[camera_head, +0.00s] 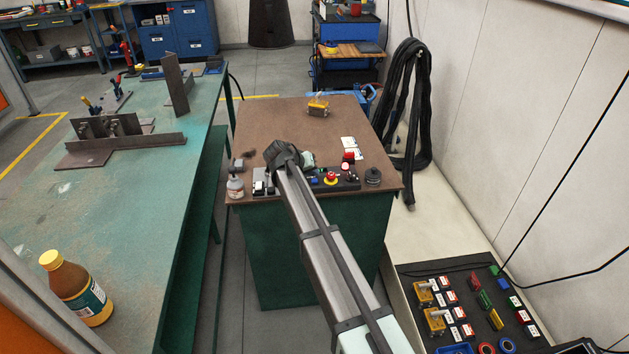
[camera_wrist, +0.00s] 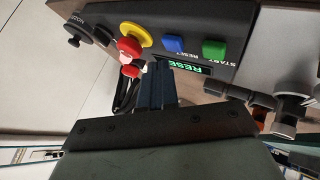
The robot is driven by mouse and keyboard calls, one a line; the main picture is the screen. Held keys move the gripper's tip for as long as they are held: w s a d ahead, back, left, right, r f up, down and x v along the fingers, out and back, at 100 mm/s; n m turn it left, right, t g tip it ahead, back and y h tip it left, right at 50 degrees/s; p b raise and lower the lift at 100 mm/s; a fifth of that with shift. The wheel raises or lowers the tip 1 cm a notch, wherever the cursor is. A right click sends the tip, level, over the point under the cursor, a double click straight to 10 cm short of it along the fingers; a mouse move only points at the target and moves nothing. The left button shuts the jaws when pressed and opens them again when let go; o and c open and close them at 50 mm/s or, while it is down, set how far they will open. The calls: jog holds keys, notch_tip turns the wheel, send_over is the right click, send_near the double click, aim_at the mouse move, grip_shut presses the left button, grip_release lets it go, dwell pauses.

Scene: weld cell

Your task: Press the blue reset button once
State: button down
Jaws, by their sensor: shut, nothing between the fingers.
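The blue reset button (camera_wrist: 172,44) sits on a black control box (camera_wrist: 240,22) in the wrist view, between a green START button (camera_wrist: 214,50) and a red stop button with a yellow collar (camera_wrist: 133,40). My gripper (camera_wrist: 157,68) is shut and empty. Its fingertips lie just below the blue button in the picture, beside a small display (camera_wrist: 188,67) with green letters reading "RESE"; the rest is hidden. I cannot tell the fingertips' height above the box, and the blue button looks uncovered. In the head view the box (camera_head: 348,183) is at the brown table's near edge, partly behind my arm.
The table's middle is mostly clear.

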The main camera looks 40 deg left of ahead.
aim_at(312, 181)
jog(key=shift+f, duration=0.25)
dwell(0.7)
jog(key=shift+f, duration=0.2)
jog(key=shift+f, duration=0.45)
dwell(0.9)
jog(key=shift+r, duration=0.9)
jog(key=shift+r, duration=0.1)
jog(key=shift+r, duration=2.4)
